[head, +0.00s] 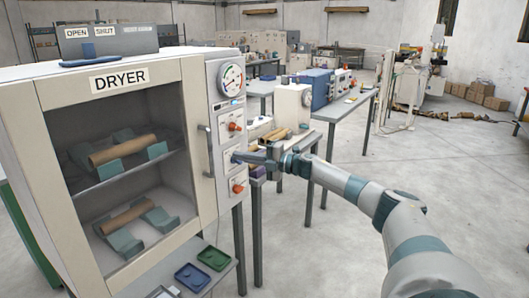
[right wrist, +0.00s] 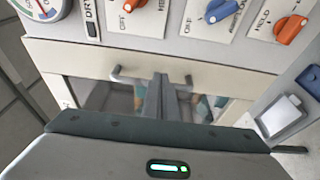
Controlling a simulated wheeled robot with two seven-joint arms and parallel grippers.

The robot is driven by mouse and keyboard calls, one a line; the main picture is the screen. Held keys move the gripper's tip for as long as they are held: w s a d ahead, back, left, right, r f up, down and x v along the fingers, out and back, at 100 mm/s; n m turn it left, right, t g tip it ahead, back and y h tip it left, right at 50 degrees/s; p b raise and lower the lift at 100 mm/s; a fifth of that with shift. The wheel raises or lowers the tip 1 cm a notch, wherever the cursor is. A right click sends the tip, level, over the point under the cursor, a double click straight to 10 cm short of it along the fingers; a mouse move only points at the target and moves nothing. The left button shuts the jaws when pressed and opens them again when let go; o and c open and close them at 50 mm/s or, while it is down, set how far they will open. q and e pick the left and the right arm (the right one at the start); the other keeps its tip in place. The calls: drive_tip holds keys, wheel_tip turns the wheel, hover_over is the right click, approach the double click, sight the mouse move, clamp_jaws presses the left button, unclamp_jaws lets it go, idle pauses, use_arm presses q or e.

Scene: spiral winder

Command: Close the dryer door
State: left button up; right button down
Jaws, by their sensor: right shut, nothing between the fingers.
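The dryer (head: 140,60) stands at the left, a white cabinet labelled DRYER. Its cream-framed glass door (head: 192,110) covers the front and looks flush or nearly flush; I cannot tell whether a small gap is left. The door handle (head: 207,150) is a vertical bar at the door's right edge. My right gripper (head: 238,157) is shut and empty in front of the control panel, just right of the handle. In the right wrist view its fingers (right wrist: 158,97) point at the door frame (right wrist: 220,78), between the ends of the handle (right wrist: 117,74). Contact cannot be told. My left gripper is out of view.
The control panel (head: 226,110) has a dial and several knobs. Two cardboard tubes (head: 125,149) rest on supports behind the glass. Green and blue trays (head: 213,258) lie below the dryer's front right.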

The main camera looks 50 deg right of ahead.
use_arm(q)
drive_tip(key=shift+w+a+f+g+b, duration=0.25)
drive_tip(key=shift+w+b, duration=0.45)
drive_tip(key=shift+b, duration=0.25)
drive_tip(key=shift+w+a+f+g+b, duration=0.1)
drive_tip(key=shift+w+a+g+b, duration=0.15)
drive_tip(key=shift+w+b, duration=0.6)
use_arm(e)
drive_tip(key=d, duration=0.9)
drive_tip(key=shift+s+f, duration=0.15)
drive_tip(key=shift+f, duration=0.1)
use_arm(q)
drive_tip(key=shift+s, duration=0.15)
use_arm(e)
drive_tip(key=shift+d, duration=0.1)
